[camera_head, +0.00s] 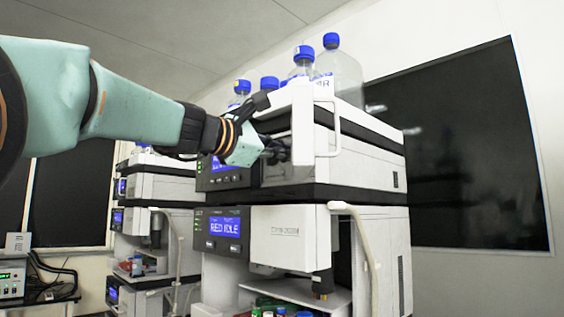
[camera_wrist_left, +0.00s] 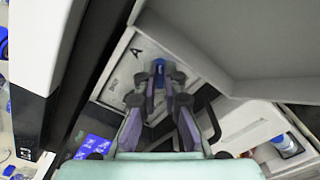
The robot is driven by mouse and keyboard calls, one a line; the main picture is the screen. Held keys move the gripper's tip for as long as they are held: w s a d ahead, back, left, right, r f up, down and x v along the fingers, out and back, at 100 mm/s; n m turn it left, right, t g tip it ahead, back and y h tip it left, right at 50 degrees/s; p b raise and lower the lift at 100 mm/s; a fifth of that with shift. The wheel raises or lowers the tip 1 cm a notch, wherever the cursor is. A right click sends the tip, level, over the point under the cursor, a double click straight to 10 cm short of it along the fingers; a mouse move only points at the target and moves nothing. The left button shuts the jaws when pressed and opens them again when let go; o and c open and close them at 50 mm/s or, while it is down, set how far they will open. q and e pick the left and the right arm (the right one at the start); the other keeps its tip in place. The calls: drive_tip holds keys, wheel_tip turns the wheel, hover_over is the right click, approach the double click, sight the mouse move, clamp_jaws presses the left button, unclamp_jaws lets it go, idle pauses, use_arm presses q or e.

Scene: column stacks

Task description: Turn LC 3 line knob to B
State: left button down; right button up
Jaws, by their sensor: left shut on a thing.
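My left gripper (camera_head: 277,150) reaches into an open compartment in the upper front of the nearer column stack (camera_head: 360,160). The left wrist view shows its two fingers (camera_wrist_left: 158,88) shut on a small blue knob (camera_wrist_left: 158,67) on a pale panel (camera_wrist_left: 122,78). The fingers hide most of the knob. A letter A (camera_wrist_left: 136,52) is printed on the panel to the upper left of the knob. No B can be made out. I cannot tell exactly which way the knob points. My right gripper is in neither view.
A white open door (camera_head: 303,120) with a handle stands right beside my left gripper. Blue-capped bottles (camera_head: 331,62) stand on top of the stack. A lit blue display (camera_head: 224,228) is below. A second stack (camera_head: 160,185) stands to the left.

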use_arm(q)
drive_tip(key=m+b, duration=0.1)
drive_tip(key=m, duration=0.1)
drive_tip(key=m+b, duration=0.1)
drive_tip(key=m, duration=0.1)
drive_tip(key=shift+f, duration=0.3)
drive_tip(key=shift+r+m+b, duration=0.1)
drive_tip(key=shift+m+b, duration=0.65)
drive_tip(key=shift+m, duration=0.95)
drive_tip(key=shift+r, duration=0.15)
drive_tip(key=c, duration=1.8)
unclamp_jaws()
drive_tip(key=shift+o, duration=0.3)
drive_tip(key=shift+w, duration=0.25)
drive_tip(key=shift+s, duration=0.1)
drive_tip(key=shift+s+a, duration=0.25)
drive_tip(key=shift+s, duration=0.1)
drive_tip(key=v, duration=0.6)
drive_tip(key=shift+a, duration=0.25)
